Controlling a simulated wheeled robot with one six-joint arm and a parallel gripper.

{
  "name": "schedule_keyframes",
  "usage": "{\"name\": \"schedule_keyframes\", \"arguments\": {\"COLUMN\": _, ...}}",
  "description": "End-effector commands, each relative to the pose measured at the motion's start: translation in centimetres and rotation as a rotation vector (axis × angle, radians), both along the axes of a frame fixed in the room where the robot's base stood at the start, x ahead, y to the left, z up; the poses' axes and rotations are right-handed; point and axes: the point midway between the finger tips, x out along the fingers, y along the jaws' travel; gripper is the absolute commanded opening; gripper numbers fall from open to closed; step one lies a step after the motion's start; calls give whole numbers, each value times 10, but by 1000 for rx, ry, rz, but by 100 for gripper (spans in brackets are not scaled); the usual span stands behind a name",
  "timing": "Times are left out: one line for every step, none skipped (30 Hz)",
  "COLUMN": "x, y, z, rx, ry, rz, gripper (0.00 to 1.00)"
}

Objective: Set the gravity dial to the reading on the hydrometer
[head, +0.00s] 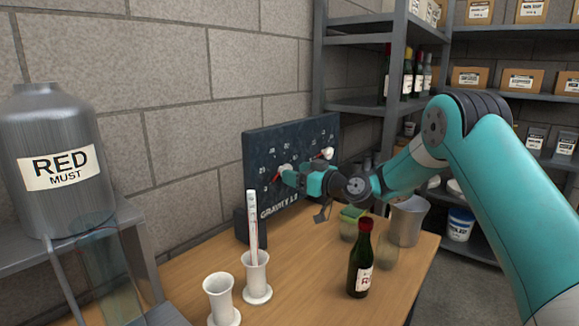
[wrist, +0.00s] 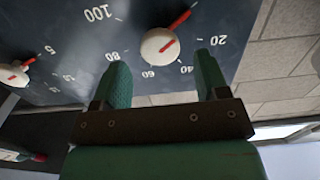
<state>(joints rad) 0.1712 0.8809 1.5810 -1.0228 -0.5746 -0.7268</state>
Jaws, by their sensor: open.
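The dark gravity board (head: 262,150) stands at the back of the table against the wall. My gripper (head: 281,175) is at its left dial, jaws open. In the wrist view, the white gravity dial knob (wrist: 158,47) lies between and just beyond the two fingertips (wrist: 162,68); I cannot tell whether they touch it. Its red pointer slants to the upper right, past the 20 mark; numbers from 20 to 100 show around it. The hydrometer (head: 252,220), a pale stem with red marks, stands upright in a white cylinder (head: 257,279). Its reading is too small to read.
A second dial knob (head: 327,153) is on the board's right. An empty white cylinder (head: 221,300), a dark wine bottle (head: 361,262) and a metal beaker (head: 407,220) stand on the table (head: 310,285). A steel RED MUST can (head: 50,165) is at left.

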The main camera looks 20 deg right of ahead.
Motion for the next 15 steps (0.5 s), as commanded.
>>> {"name": "schedule_keyframes", "arguments": {"x": 7, "y": 6, "z": 2, "rx": 0, "ry": 0, "rz": 2, "gripper": 68}}
{"name": "schedule_keyframes", "arguments": {"x": 10, "y": 8, "z": 2, "rx": -1, "ry": -1, "rz": 2, "gripper": 68}}
{"name": "schedule_keyframes", "arguments": {"x": 14, "y": 11, "z": 1, "rx": -1, "ry": 1, "rz": 2, "gripper": 68}}
{"name": "schedule_keyframes", "arguments": {"x": 17, "y": 13, "z": 1, "rx": 0, "ry": 0, "rz": 2, "gripper": 68}}
{"name": "schedule_keyframes", "arguments": {"x": 19, "y": 14, "z": 1, "rx": -1, "ry": 1, "rz": 2, "gripper": 68}}
{"name": "schedule_keyframes", "arguments": {"x": 21, "y": 16, "z": 1, "rx": -1, "ry": 1, "rz": 1, "gripper": 68}}
{"name": "schedule_keyframes", "arguments": {"x": 23, "y": 17, "z": 1, "rx": -1, "ry": 1, "rz": 0, "gripper": 68}}
{"name": "schedule_keyframes", "arguments": {"x": 24, "y": 17, "z": 0, "rx": 0, "ry": 1, "rz": 0, "gripper": 68}}
{"name": "schedule_keyframes", "arguments": {"x": 25, "y": 18, "z": 0, "rx": 0, "ry": 1, "rz": 1, "gripper": 68}}
{"name": "schedule_keyframes", "arguments": {"x": 25, "y": 19, "z": 0, "rx": 0, "ry": 1, "rz": 1, "gripper": 68}}
{"name": "schedule_keyframes", "arguments": {"x": 25, "y": 19, "z": 0, "rx": 0, "ry": 1, "rz": 0, "gripper": 68}}
{"name": "schedule_keyframes", "arguments": {"x": 25, "y": 19, "z": -1, "rx": 0, "ry": 1, "rz": 0, "gripper": 68}}
{"name": "schedule_keyframes", "arguments": {"x": 25, "y": 19, "z": -1, "rx": 0, "ry": 1, "rz": 0, "gripper": 68}}
{"name": "schedule_keyframes", "arguments": {"x": 25, "y": 19, "z": -1, "rx": 0, "ry": 1, "rz": 0, "gripper": 68}}
{"name": "schedule_keyframes", "arguments": {"x": 25, "y": 19, "z": -1, "rx": 0, "ry": 1, "rz": 0, "gripper": 68}}
